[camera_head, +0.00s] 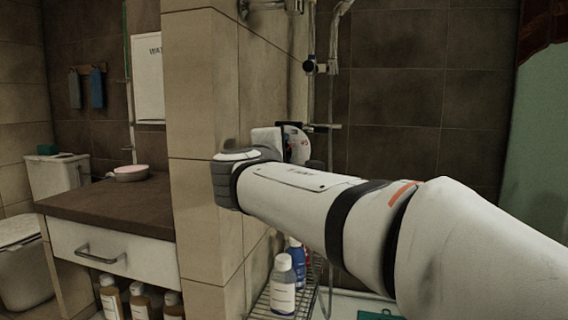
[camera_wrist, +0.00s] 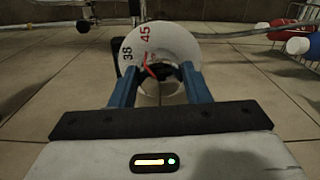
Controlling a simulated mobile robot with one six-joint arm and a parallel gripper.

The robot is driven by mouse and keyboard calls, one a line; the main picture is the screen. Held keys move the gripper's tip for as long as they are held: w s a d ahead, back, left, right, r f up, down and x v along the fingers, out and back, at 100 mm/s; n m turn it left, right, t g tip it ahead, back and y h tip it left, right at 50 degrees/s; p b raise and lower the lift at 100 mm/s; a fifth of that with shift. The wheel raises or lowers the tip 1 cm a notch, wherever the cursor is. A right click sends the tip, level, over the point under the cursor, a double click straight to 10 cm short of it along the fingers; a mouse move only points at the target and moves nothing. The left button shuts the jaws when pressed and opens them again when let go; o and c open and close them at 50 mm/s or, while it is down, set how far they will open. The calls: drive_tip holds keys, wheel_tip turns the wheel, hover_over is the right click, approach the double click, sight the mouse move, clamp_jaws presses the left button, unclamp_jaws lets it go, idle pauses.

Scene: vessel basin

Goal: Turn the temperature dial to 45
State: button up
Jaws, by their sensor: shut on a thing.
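The temperature dial (camera_wrist: 180,38) is a pale round plate with a black 38 and a red 45 near its upper left edge in the wrist view. A dark knob (camera_wrist: 163,73) sits at its middle. A thin red line by the knob points up, roughly toward the 45. My gripper (camera_wrist: 160,71) has its two blue fingers on either side of the knob and is shut on it.
A wire rack (camera_head: 262,305) with bottles (camera_head: 283,285) is below my arm. A tiled wall corner (camera_head: 200,120) stands close left of my wrist. A brown counter (camera_head: 105,205) with a pink bowl (camera_head: 131,173) is farther left. A shower pipe (camera_head: 333,60) rises above the dial.

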drive_tip(key=shift+a+r+m, duration=0.1)
drive_tip(key=shift+r+m, duration=0.05)
drive_tip(key=shift+m, duration=0.6)
drive_tip(key=shift+r+m, duration=0.15)
drive_tip(key=shift+m, duration=0.6)
drive_tip(key=o, duration=1)
drive_tip(key=shift+w+a+f, duration=0.1)
drive_tip(key=shift+w+f, duration=0.05)
drive_tip(key=shift+f, duration=0.05)
drive_tip(key=s+a+p, duration=0.1)
drive_tip(key=s, duration=0.7)
drive_tip(key=shift+a, duration=0.25)
drive_tip(key=shift+w, duration=0.1)
